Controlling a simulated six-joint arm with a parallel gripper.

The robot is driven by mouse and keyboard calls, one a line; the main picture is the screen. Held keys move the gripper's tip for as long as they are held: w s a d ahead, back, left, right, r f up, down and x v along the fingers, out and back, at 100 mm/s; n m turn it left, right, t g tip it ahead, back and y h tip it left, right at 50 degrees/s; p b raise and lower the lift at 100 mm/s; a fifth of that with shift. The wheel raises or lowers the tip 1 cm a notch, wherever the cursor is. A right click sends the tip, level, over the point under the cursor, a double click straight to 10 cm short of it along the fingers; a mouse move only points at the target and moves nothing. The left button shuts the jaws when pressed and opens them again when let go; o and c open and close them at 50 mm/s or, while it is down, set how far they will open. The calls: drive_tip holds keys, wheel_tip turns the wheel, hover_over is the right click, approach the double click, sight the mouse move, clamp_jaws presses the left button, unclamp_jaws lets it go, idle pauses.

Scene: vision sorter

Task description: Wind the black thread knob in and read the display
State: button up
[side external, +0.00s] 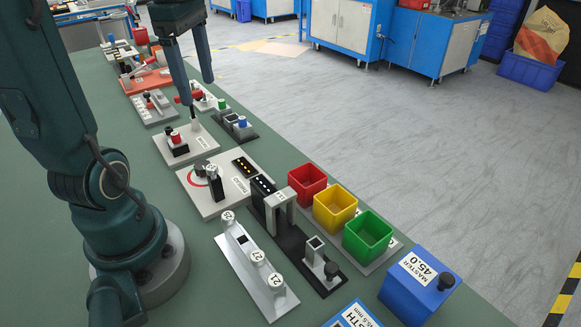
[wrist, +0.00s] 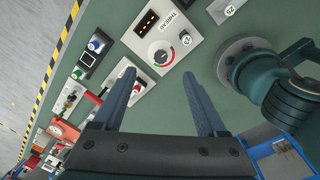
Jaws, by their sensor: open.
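The pale thread station (side external: 208,207) lies mid-bench and also shows ahead of my fingers in the wrist view (wrist: 178,62). Its dark display (side external: 244,166) has several yellow marks; it shows in the wrist view (wrist: 147,22), too small to read. A dark round knob (side external: 201,166) stands by a red arc on the plate. Beside it stands a dark cylinder with a white numbered top (side external: 215,187). My gripper (side external: 197,92) is open and empty, above and behind the station; in the wrist view (wrist: 159,75) nothing lies between its fingers.
A plate with red and black parts (side external: 187,150) lies below my gripper. A white rack (side external: 250,278) of numbered parts and a black fixture (side external: 300,243) lie nearer the camera. Red (side external: 307,182), yellow (side external: 335,207) and green (side external: 368,236) bins line the right. Bench left of the station is bare.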

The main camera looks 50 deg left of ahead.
drive_tip(key=s+a+n, duration=0.1)
drive_tip(key=a+n, duration=0.3)
drive_tip(key=n, duration=0.2)
drive_tip(key=g, duration=0.1)
hover_over(202, 165)
drive_tip(key=shift+h, duration=0.4)
wheel_tip(202, 165, down, 13)
drive_tip(key=shift+r, duration=0.2)
drive_tip(key=shift+f, duration=3)
drive_tip(key=shift+c, duration=0.3)
clamp_jaws()
